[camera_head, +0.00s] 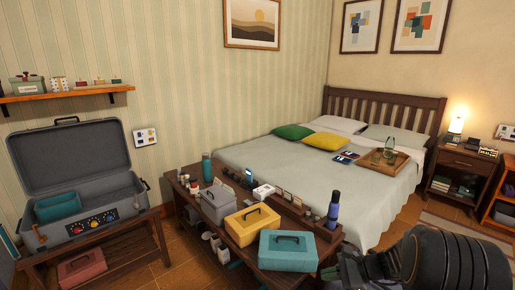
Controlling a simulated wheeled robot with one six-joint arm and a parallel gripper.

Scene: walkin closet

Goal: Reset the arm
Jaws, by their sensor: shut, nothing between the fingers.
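My arm (450,262) reaches in from the lower right corner, dark and close to the camera. My gripper (362,270) is at its left end, near the bottom edge and just right of the teal box on the table. It is shut with nothing seen in it. The fingertips are small and partly cut off by the frame's lower edge. The arm hides part of the floor and the near side of the bed.
A low dark table (330,236) holds a teal box (287,251), a yellow box (252,220), a grey box (217,203) and a dark blue bottle (333,210). An open grey case (75,190) stands left. A bed (300,165) and nightstand (455,172) lie behind.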

